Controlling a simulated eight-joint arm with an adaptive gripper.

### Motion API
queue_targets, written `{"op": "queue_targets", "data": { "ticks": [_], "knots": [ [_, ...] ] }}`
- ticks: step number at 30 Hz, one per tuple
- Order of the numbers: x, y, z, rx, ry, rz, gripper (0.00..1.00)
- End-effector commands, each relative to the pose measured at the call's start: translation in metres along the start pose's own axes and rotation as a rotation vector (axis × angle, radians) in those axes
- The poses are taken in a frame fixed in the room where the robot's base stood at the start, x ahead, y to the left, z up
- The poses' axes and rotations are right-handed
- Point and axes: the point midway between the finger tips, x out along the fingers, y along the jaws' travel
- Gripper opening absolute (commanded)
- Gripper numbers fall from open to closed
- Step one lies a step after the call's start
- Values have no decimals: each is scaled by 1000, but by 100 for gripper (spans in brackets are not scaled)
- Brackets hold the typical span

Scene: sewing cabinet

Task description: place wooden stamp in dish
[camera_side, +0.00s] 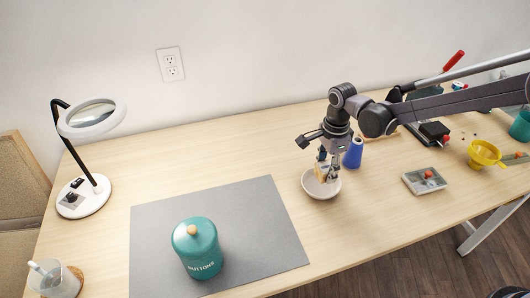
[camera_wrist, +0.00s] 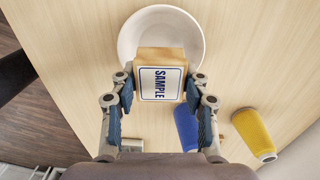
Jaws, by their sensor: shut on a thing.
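The wooden stamp (camera_wrist: 160,83) has a white face with a blue border and the word SAMPLE. My gripper (camera_wrist: 160,86) is shut on it, with a finger on each of its two sides. The white dish (camera_wrist: 137,38) lies beyond and below the stamp in the wrist view, partly covered by it. In the side view my gripper (camera_side: 327,172) points down over the dish (camera_side: 321,192), and the pale stamp (camera_side: 320,171) shows between the fingers. I cannot tell whether the stamp touches the dish.
A blue thread cone (camera_side: 353,154) stands close to the right of the dish; a yellow one (camera_wrist: 254,133) shows in the wrist view. A grey mat (camera_side: 260,225) bears a teal buttons canister (camera_side: 197,249). A small tray (camera_side: 424,181) and yellow funnel (camera_side: 484,154) are at right.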

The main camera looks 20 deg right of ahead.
Motion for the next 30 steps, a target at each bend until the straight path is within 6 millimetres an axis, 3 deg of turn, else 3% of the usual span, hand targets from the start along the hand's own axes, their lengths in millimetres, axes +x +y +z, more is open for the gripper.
{"op": "queue_targets", "data": {
  "ticks": [5,15,26,27,29,30],
  "knots": [
    [7,-2,7,1,0,0,15],
    [44,-2,6,1,0,0,15],
    [47,-2,6,1,0,0,15],
    [47,-2,6,1,0,0,55],
    [47,-2,6,1,0,0,69],
    [47,-2,6,1,0,0,69]
  ]
}}
